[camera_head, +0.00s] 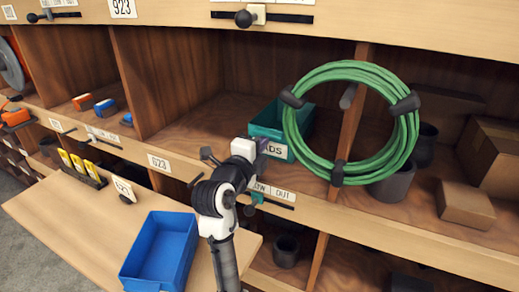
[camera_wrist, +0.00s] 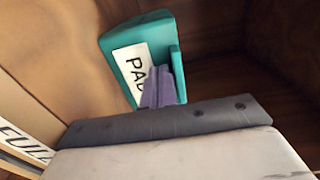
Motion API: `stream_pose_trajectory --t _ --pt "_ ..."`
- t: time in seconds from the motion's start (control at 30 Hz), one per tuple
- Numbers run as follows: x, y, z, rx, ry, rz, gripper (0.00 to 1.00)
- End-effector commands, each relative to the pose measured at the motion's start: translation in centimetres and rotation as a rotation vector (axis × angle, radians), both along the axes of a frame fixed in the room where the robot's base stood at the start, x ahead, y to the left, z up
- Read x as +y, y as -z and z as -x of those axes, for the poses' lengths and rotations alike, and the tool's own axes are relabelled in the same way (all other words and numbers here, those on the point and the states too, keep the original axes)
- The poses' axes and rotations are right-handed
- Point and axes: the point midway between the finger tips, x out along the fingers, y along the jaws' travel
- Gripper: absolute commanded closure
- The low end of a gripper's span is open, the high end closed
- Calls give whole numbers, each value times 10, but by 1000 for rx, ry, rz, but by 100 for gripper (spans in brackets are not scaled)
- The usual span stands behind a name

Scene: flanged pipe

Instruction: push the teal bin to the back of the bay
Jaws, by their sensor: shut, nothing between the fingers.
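The teal bin (camera_head: 268,116) stands in the middle bay, against the right side by the wooden divider. Its front carries a white label, partly covered by my gripper. My gripper (camera_head: 262,146) is at the bin's front face, with its purple fingers shut and empty. In the wrist view the fingers (camera_wrist: 160,90) overlap the label on the teal bin (camera_wrist: 118,45). I cannot tell whether they touch it. The bin's inside and lower front are mostly hidden.
A coiled green hose (camera_head: 355,70) hangs in front of the divider (camera_head: 348,130), close right of the bin. The bay floor (camera_head: 195,125) left of the bin is clear. A blue bin (camera_head: 160,250) sits on the lower ledge (camera_head: 65,215). Grey cups and cardboard boxes (camera_head: 466,203) fill the right bay.

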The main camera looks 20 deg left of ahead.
Motion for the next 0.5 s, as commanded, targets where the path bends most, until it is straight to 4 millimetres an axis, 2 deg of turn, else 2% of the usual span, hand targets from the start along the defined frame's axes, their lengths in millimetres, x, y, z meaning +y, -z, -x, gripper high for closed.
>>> stream_pose_trajectory --t 0.03,0.2,0.5 --pt "-1 6 -7 -2 2 -4 100" --pt "-2 5 -26 0 3 -2 100" --pt "-2 1 -32 1 0 0 100"
